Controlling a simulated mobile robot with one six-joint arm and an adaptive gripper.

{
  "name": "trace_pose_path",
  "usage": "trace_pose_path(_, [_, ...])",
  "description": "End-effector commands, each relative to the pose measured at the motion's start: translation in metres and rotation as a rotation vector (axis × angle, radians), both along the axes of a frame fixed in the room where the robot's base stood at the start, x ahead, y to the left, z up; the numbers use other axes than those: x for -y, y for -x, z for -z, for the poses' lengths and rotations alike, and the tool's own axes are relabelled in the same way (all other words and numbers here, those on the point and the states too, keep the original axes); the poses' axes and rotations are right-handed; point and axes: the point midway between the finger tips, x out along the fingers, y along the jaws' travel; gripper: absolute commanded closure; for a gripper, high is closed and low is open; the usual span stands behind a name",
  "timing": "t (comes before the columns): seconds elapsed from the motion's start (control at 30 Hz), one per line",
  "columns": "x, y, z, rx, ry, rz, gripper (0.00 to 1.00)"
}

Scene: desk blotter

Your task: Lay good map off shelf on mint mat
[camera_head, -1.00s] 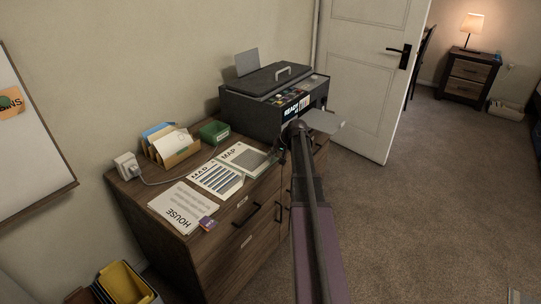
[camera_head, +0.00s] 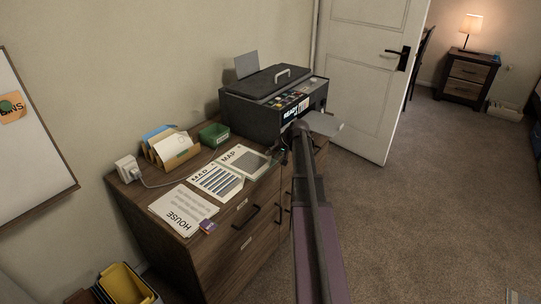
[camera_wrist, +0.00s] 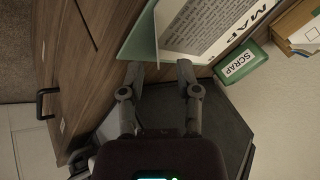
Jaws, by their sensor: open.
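Two sheets headed MAP lie on the wooden cabinet top. The nearer map (camera_head: 216,183) has dark bars. The farther map (camera_head: 243,160) has a grey block and lies on or over a pale mint mat, whose edge shows in the wrist view (camera_wrist: 138,42); the exact overlap is unclear. The wrist view also shows a printed MAP sheet (camera_wrist: 205,25) beside that edge. My gripper (camera_wrist: 160,76) is open, its fingertips near the mat's edge, with no sheet clearly between them. In the head view my arm hides the fingers. A pale flat shelf (camera_head: 322,124) juts from the printer.
The black printer (camera_head: 270,108) stands behind. A green SCRAP tray (camera_wrist: 240,62) and a card file box (camera_head: 172,150) sit at the wall side. A HOUSE sheet (camera_head: 183,210) and a charger (camera_head: 128,169) lie at the near end. Open floor is to the right.

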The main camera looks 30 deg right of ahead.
Motion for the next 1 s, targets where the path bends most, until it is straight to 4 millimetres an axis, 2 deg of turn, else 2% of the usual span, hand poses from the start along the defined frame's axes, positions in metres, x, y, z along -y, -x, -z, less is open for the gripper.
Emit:
trace_pose_path(0.03, [0.001, 0.003, -0.008, 0.000, -0.001, 0.001, 0.57])
trace_pose_path(0.7, [0.017, 0.040, -0.064, 0.000, -0.001, 0.001, 0.57])
trace_pose_path(1.0, [0.023, 0.053, -0.082, 0.000, 0.000, 0.000, 0.57])
